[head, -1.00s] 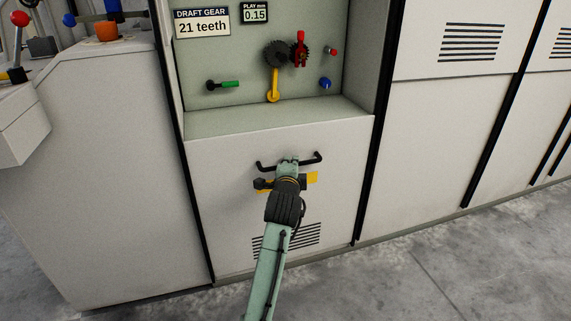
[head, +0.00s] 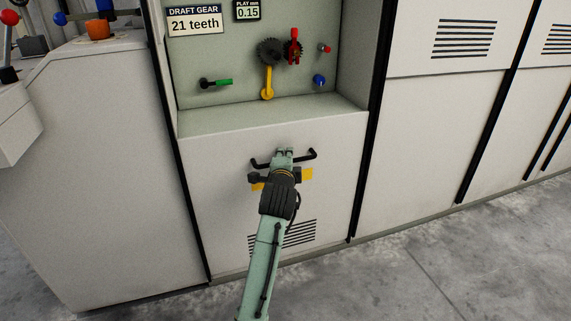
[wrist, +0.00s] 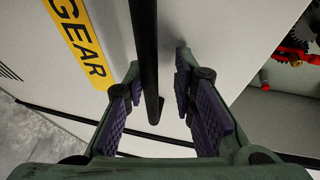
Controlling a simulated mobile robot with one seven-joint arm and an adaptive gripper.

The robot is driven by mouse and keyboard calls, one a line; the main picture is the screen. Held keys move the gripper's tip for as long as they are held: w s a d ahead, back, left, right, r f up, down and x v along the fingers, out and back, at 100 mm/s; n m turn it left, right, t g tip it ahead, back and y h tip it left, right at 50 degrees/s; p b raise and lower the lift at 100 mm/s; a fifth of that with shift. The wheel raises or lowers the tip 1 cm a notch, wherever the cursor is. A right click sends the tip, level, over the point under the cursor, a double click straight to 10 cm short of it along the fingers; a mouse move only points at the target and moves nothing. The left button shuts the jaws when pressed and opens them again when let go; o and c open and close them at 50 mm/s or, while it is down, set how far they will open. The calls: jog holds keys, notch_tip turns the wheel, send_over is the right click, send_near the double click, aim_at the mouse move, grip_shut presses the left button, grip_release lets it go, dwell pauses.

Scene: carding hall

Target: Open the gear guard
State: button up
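The gear guard appears to be the pale panel (head: 215,190) below the gear recess, with a black bar handle (head: 312,154) and a yellow label, partly hidden by my arm. In the wrist view the label (wrist: 82,40) reads "GEAR". My gripper (head: 284,154) is at the middle of the handle. In the wrist view my gripper (wrist: 157,72) is open, with one finger on each side of the black handle bar (wrist: 146,50). A gap shows on the right side of the bar; the left finger is closer. I cannot tell whether it touches.
Above the panel is an open recess with dark gears (head: 269,52), a yellow lever (head: 267,82), a green-handled lever (head: 217,83) and a blue knob (head: 319,80). A sign (head: 194,21) reads "21 teeth". Cabinets stand either side; the grey floor (head: 430,260) in front is clear.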

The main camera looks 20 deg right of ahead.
send_near(287, 127)
jog(key=x, duration=0.5)
jog(key=shift+w, duration=0.2)
jog(key=p+v, duration=0.2)
jog(key=v, duration=1)
jog(key=shift+s, duration=0.2)
jog(key=shift+p, duration=0.35)
